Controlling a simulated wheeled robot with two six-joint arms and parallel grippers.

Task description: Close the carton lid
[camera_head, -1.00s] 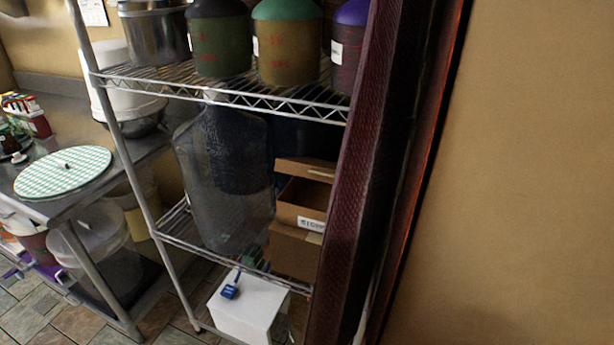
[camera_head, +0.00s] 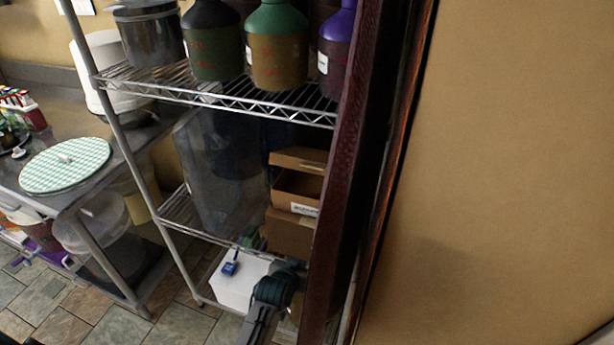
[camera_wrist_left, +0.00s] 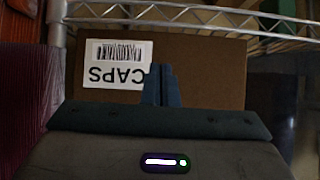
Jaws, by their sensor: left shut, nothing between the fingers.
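A brown carton (camera_head: 297,193) stands open on the middle wire shelf, its lid (camera_head: 300,158) raised at the back. A white label shows at its front right. A second brown box (camera_head: 289,234) is right below it. My left gripper (camera_head: 294,270) is low, in front of the rack near the dark red post, partly hard to make out. In the left wrist view its fingers (camera_wrist_left: 160,84) are shut and empty in front of a brown carton face (camera_wrist_left: 205,72) with an upside-down "CAPS" label. I cannot tell whether they touch it. My right gripper is not in view.
A dark red post (camera_head: 340,170) stands close on the right side of the cartons. Large bottles (camera_head: 277,60) fill the upper shelf. A big clear jug (camera_head: 215,175) stands left of the carton. A white box (camera_head: 240,285) sits below. A table is at left.

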